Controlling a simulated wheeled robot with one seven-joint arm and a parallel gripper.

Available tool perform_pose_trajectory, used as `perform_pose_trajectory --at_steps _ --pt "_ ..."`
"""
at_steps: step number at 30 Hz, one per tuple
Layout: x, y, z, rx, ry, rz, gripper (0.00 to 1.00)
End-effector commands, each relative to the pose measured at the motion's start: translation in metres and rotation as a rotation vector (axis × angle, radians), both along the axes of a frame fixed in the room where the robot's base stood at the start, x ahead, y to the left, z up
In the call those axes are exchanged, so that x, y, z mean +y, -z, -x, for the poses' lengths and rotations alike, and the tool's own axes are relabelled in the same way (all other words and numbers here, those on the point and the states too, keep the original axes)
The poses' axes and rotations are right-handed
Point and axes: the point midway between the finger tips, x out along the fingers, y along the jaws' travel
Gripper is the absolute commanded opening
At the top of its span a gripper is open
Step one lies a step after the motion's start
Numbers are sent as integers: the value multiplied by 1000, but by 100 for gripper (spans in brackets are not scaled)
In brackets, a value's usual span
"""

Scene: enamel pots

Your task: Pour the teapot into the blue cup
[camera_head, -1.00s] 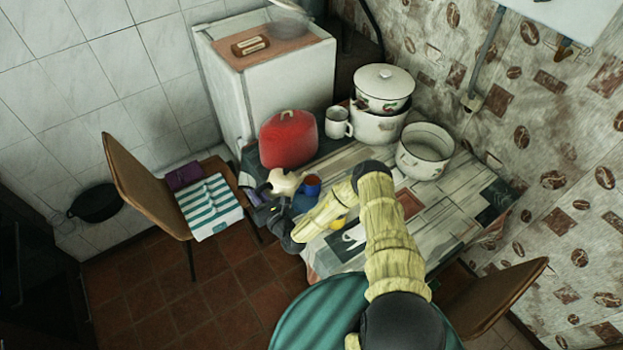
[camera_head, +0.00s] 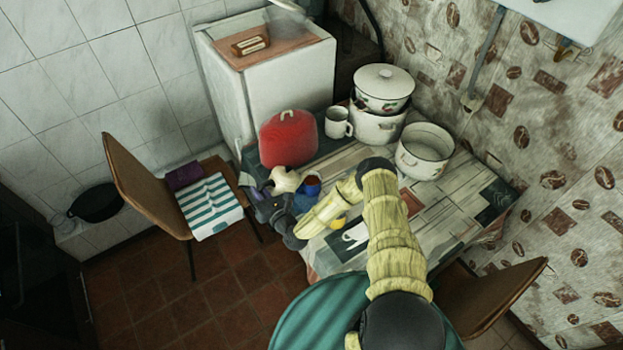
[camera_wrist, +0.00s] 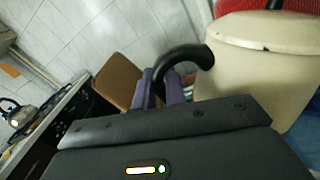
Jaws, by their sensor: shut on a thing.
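The cream teapot (camera_head: 285,179) is at the table's left edge, in front of the red pot. My gripper (camera_wrist: 166,88) is shut on its black handle (camera_wrist: 192,53). In the wrist view the teapot's cream body (camera_wrist: 252,65) fills the upper right, with a dark knob at the top edge. The blue cup (camera_head: 313,189) stands just right of the teapot in the head view, its inside reddish-brown. My gripper (camera_head: 262,198) is left of and below the cup there. I cannot tell whether the spout is over the cup, or see any stream.
A red pot (camera_head: 289,138), a white mug (camera_head: 338,122), stacked enamel pots (camera_head: 380,122) and an open white pot (camera_head: 424,151) stand behind on the table (camera_head: 455,205). A chair (camera_head: 145,185) stands at the left. The table's right part is clear.

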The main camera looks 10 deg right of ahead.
Motion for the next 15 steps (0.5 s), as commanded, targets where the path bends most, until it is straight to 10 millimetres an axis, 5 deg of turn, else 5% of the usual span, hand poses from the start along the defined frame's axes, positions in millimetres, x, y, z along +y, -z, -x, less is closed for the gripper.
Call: perform_pose_trajectory --at_steps 15 --pt "-3 -9 -3 6 1 -27 0"
